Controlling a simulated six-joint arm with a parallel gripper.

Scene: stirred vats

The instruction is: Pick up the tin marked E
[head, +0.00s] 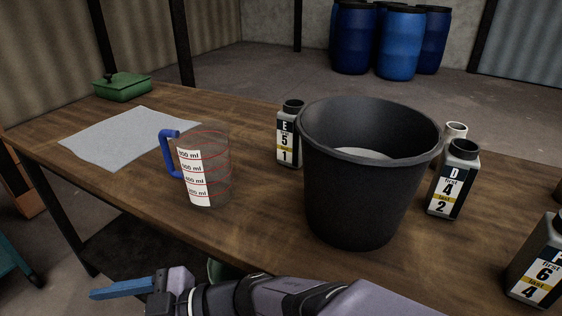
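The tin marked E (289,135) is a small grey bottle-like tin with a dark cap and a black-and-white label reading E, 5 and 1. It stands upright on the wooden table (110,145), just left of and behind the big black bucket (362,205). The bucket hides part of its right side. My gripper (98,293) is low at the bottom left, in front of the table's near edge and well away from the tin. A blue finger points left; its opening cannot be made out, and nothing shows in it.
A clear measuring jug (218,165) with a blue handle stands left of the tin. Tin D (453,180), a tin marked 6 and 4 (540,265) and a white-topped container (454,132) are right of the bucket. A grey sheet (125,137) and green box (122,90) lie left.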

